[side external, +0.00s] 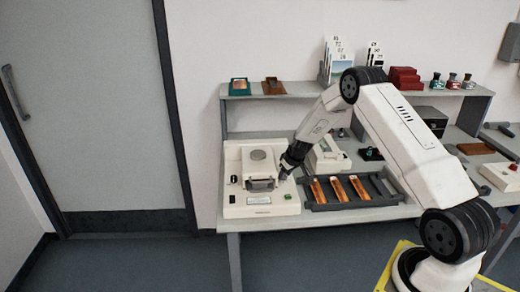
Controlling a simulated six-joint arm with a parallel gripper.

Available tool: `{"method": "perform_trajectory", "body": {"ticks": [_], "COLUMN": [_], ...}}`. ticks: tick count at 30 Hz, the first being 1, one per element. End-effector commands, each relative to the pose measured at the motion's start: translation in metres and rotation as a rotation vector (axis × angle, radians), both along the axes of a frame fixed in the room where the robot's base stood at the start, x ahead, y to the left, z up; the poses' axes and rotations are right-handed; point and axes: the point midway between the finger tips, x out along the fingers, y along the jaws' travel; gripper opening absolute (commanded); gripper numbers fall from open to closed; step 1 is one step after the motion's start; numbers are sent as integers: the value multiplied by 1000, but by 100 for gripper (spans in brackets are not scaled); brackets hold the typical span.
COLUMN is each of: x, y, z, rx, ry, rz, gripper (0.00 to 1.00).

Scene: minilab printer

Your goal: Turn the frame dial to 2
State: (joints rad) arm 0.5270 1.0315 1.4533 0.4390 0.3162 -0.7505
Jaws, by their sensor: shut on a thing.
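The white printer (232,170) stands at the left end of the bench. It has a round raised top, a dark slot in front, a small pale display and a green button on its front. My gripper (284,176) reaches down to the right part of the printer's top and is shut on a small part there, which I take to be the frame dial. The dial is hidden by the dark jaws, and its number and pointer cannot be read in this view.
Right of the printer, a dark rack (325,205) holds several orange film strips. Behind it stands another white device (328,158). A shelf (303,89) above carries small trays, cards, red boxes and bottles. My arm spans the right side of the bench.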

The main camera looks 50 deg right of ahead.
Motion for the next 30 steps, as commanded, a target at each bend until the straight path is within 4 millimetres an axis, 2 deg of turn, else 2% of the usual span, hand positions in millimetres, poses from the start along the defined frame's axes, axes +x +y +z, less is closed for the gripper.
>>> {"method": "perform_trajectory", "body": {"ticks": [7, 17, 18, 19, 30], "x": [0, 0, 0, 0, 0], "y": [0, 0, 0, 0, 0], "z": [0, 0, 0, 0, 1], "rx": [0, 0, 0, 0, 0], "ry": [-1, -2, -2, -2, -2], "rz": [-66, -74, -74, -74, -74], "gripper": [0, 0, 46, 56, 58]}}
